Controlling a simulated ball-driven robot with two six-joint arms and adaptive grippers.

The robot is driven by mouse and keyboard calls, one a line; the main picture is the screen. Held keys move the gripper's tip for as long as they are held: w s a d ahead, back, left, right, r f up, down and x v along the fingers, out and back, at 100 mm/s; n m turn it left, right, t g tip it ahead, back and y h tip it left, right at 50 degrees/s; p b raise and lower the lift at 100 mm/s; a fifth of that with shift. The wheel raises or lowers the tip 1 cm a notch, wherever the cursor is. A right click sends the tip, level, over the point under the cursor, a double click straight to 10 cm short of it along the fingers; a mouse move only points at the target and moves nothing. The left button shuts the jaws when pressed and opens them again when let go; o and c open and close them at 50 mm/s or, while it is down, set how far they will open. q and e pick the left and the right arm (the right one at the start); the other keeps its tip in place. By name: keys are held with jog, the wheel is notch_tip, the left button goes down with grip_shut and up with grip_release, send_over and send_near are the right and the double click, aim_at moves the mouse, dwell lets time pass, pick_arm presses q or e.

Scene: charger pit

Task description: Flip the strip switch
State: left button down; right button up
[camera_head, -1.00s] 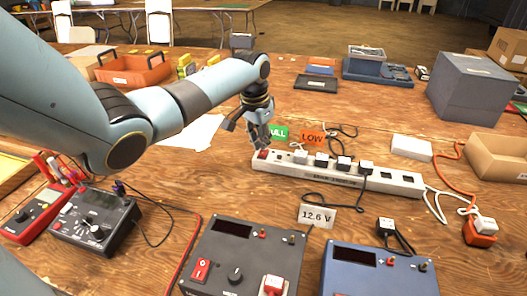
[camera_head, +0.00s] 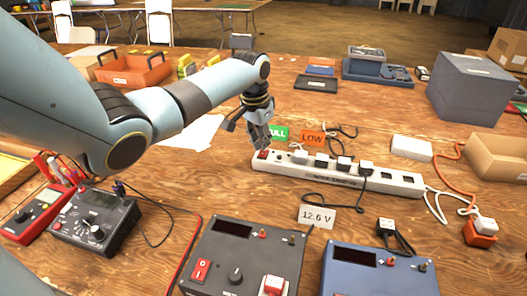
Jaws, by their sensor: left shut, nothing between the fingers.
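A long white power strip (camera_head: 310,178) lies on the wooden table, with several dark and white plugs along its top. Its red switch (camera_head: 263,154) is at the strip's left end. My left gripper (camera_head: 263,146) is shut and empty, pointing down just above the red switch. I cannot tell whether its fingertips touch the switch, nor which way the switch is set. My right gripper is not in view.
Green (camera_head: 279,134) and orange (camera_head: 312,138) cards stand behind the strip. A dark charger box (camera_head: 250,262), a blue charger box (camera_head: 350,285) and a "12.6 V" card (camera_head: 316,216) are in front. A meter (camera_head: 97,222) sits at the left.

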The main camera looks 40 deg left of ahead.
aim_at(262, 154)
pick_arm(q)
jog(key=shift+f, duration=0.2)
jog(key=shift+f+b, duration=0.6)
jog(key=shift+f, duration=0.25)
dwell(0.5)
notch_tip(262, 154, up, 7)
jog(key=p, duration=0.8)
jog(key=shift+r, duration=0.1)
dwell(0.5)
